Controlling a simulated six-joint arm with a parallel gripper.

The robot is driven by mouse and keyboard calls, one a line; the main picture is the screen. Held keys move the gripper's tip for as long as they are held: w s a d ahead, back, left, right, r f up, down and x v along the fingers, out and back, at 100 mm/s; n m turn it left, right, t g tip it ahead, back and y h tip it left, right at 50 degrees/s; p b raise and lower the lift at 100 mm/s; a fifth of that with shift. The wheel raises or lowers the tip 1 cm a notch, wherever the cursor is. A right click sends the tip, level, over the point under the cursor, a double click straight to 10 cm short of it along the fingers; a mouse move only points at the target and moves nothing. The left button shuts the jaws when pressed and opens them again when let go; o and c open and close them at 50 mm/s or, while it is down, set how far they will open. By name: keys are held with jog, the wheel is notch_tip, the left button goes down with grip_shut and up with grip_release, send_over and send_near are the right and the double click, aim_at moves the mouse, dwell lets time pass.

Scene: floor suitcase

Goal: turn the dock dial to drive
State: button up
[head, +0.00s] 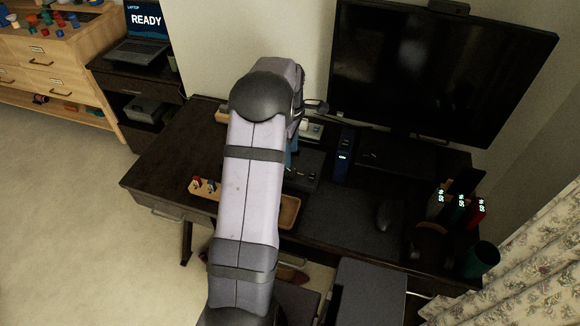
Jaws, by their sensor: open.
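My arm reaches up over the dark desk, and my gripper (316,107) is at its far end, above the back of the desk. It is open and I see nothing between its fingers. A dark box with small light marks (303,173), which looks like the dock, lies on the desk just right of my arm. My arm hides part of it. I cannot make out the dial or its setting. A dark blue upright block with a small lit display (343,157) stands to the right of the box.
A large black monitor (435,70) stands at the back right. A wooden tray (290,210) is partly behind my arm. Several blocks with lit numbers (461,209), a mouse (383,217) and a teal cup (482,258) are at the right. A laptop reading READY (137,50) is at the left.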

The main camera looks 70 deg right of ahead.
aim_at(290, 171)
jog(key=shift+f+p, duration=0.95)
jog(key=shift+f, duration=2.7)
jog(key=shift+c, duration=0.3)
jog(key=c, duration=1)
